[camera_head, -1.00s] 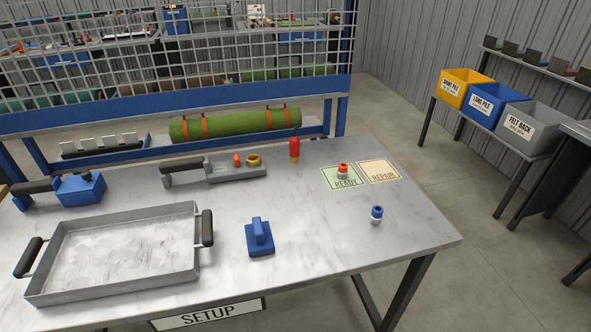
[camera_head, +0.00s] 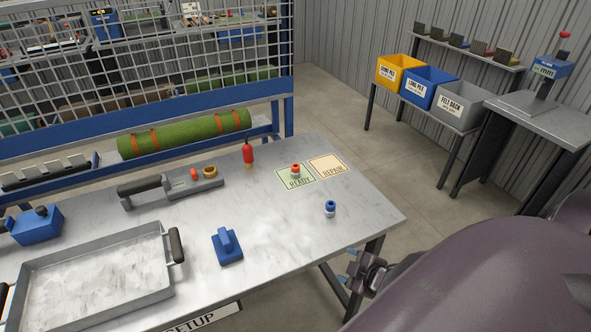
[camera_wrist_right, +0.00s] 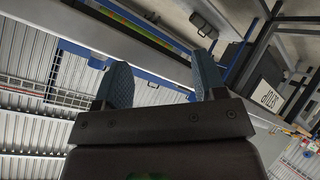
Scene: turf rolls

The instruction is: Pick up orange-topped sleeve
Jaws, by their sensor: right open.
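The orange-topped sleeve (camera_head: 295,170) stands upright on the green READY card (camera_head: 297,183) near the far right of the table. It is white below with an orange-red ring on top. A similar blue-topped sleeve (camera_head: 330,208) stands on bare table nearer to me. My right gripper (camera_head: 352,268) is beyond the table's right edge, apart from both sleeves. In the right wrist view its blue fingers (camera_wrist_right: 160,88) are spread with nothing between them. My left gripper is in neither current view.
The table (camera_head: 290,245) also holds a blue-handled block (camera_head: 227,246), a metal tray (camera_head: 165,290), a red bottle-like tool (camera_head: 248,154) and a REPAIR card (camera_head: 328,166). Yellow, blue and grey bins (camera_head: 458,107) stand at the right. The table's right front area is clear.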

